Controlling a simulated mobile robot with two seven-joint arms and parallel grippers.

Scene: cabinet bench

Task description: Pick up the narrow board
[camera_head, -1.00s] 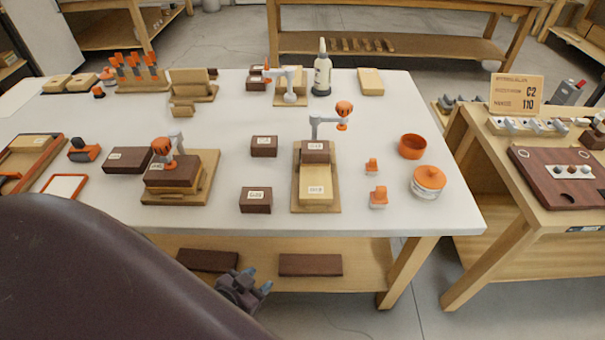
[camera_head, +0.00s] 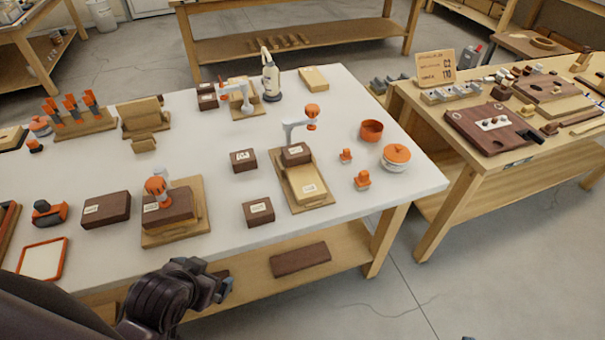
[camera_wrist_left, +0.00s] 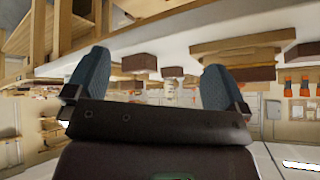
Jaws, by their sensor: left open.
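Two dark brown boards lie on the shelf under the white bench. One shelf board (camera_head: 300,259) is in full view, and the other is mostly hidden behind my left gripper. A light board with a label (camera_head: 307,187) lies in a wooden fixture on the bench top. I cannot tell for sure which one is the narrow board. My left gripper (camera_head: 217,284) is in front of the bench's front edge, left of the visible shelf board. In the left wrist view, the left gripper (camera_wrist_left: 152,80) is open with nothing between its fingers.
A bench leg (camera_head: 386,240) stands right of the shelf board. A second wooden table (camera_head: 425,115) is at the right. The floor between is clear.

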